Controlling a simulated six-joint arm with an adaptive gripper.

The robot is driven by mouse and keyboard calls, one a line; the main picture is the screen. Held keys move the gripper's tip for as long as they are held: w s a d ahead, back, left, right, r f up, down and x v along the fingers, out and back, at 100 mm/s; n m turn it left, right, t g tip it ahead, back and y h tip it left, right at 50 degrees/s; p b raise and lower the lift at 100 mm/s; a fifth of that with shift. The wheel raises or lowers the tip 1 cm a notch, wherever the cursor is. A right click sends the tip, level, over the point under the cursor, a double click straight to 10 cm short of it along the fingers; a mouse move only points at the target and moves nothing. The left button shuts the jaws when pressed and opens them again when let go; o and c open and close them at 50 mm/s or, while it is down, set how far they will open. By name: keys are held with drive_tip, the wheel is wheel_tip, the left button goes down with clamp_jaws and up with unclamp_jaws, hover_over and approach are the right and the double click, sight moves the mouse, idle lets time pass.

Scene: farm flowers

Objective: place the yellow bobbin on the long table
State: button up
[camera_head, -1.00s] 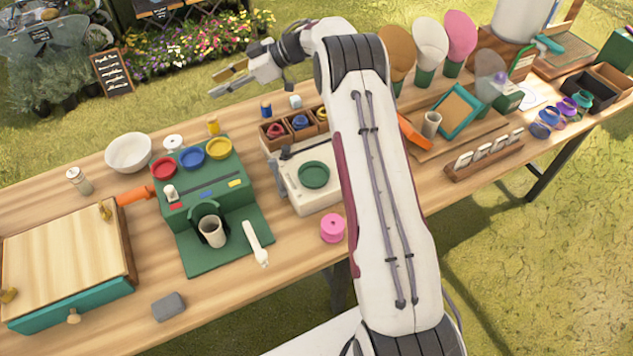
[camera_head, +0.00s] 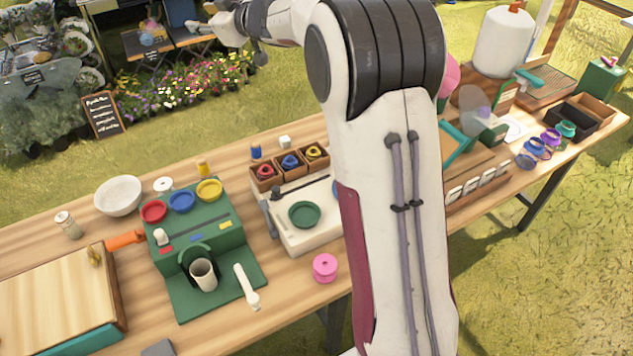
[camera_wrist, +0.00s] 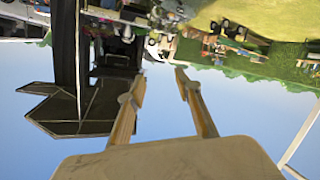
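A small yellow spool-like piece (camera_head: 202,167) stands on the long wooden table (camera_head: 55,208), behind the green machine; I take it for the yellow bobbin. Another yellow piece (camera_head: 314,153) sits in the right compartment of a small wooden box, beside compartments with a blue and a red piece. My gripper (camera_head: 203,27) is high up beyond the table's far side, well away from both. In the wrist view my gripper (camera_wrist: 161,76) has its two fingers apart with nothing between them. No bobbin can be made out there.
The green machine (camera_head: 203,238) carries red, blue and yellow dishes. A white bowl (camera_head: 118,195), a pink bobbin (camera_head: 325,267) and a cream device (camera_head: 306,236) stand nearby. My arm hides part of the table's middle. Bare wood shows at the far left.

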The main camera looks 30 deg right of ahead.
drive_tip(key=s+d+r+m+g+h, duration=0.1)
drive_tip(key=s+d+r+m+h, duration=0.2)
drive_tip(key=s, duration=0.8)
drive_tip(key=s+d+r+m+g+h, duration=0.1)
drive_tip(key=s+d+m+h, duration=0.25)
drive_tip(key=s, duration=0.75)
drive_tip(key=s+a+f+g, duration=0.2)
drive_tip(key=s+f, duration=0.3)
drive_tip(key=s, duration=0.5)
drive_tip(key=s+a+f+m+g+y, duration=0.1)
drive_tip(key=s+a+f+g, duration=0.2)
drive_tip(key=s+f, duration=0.3)
drive_tip(key=s+a+f+g+y, duration=0.1)
drive_tip(key=s+a+f, duration=0.3)
drive_tip(key=s, duration=1.2)
drive_tip(key=shift+s+f+g, duration=0.2)
drive_tip(key=shift+f+g, duration=0.5)
drive_tip(key=shift+f, duration=0.25)
